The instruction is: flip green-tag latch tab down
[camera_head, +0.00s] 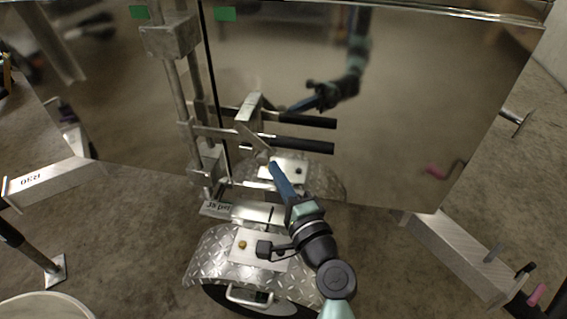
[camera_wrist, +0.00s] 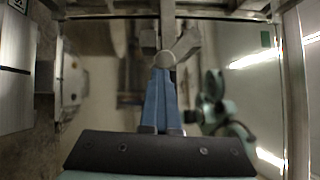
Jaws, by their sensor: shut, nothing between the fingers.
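A grey metal latch tab (camera_head: 248,137) slants beside the handle on the trailer's lock rod. In the wrist view the latch tab (camera_wrist: 187,43) tilts up and to the right from a round pivot (camera_wrist: 165,60). My gripper (camera_head: 271,164) has its blue fingers together and empty, with their tips at or just below the pivot. In the wrist view my gripper (camera_wrist: 164,72) overlaps the pivot's lower edge; I cannot tell whether it touches. Green tags (camera_head: 138,12) (camera_head: 225,13) sit high on the door panels. The fingers partly hide the latch area.
The shiny door (camera_head: 420,90) mirrors my arm. Dark handle grips (camera_head: 305,147) stick out right above my gripper. A tread-plate fender (camera_head: 215,258) lies below. A vertical lock rod (camera_head: 178,80) stands left. A beam (camera_head: 460,255) juts out at lower right.

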